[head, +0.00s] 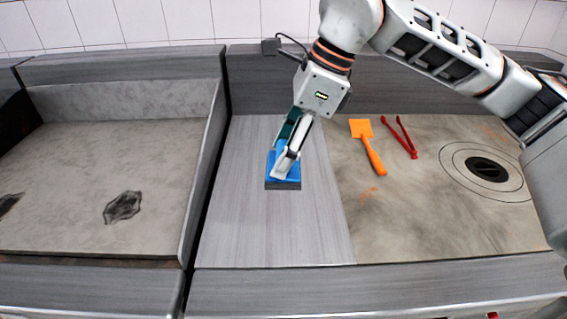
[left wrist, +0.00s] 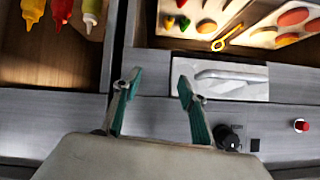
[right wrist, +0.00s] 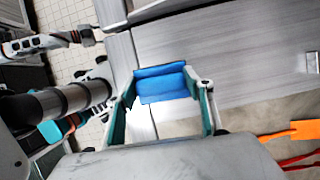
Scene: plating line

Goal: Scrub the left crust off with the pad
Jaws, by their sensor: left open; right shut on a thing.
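The blue pad (head: 284,168) with a dark grey underside is held in my right gripper (head: 287,150), over the grey steel strip between the two cooking surfaces. I cannot tell whether it touches the strip. In the right wrist view the blue pad (right wrist: 163,83) sits between the two fingers. On the left griddle (head: 70,160) lies a dark crust patch (head: 122,206); a second dark crust patch (head: 9,204) is cut off by the left picture edge. My left gripper (left wrist: 158,82) is open and empty in its wrist view, and is not in the head view.
A raised wall (head: 203,170) separates the griddle from the strip. An orange spatula (head: 368,146), red tongs (head: 401,137) and a dark round disc (head: 487,169) are on the right surface. The left wrist view shows sauce bottles (left wrist: 62,12), food trays (left wrist: 262,32) and a black knob (left wrist: 227,137).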

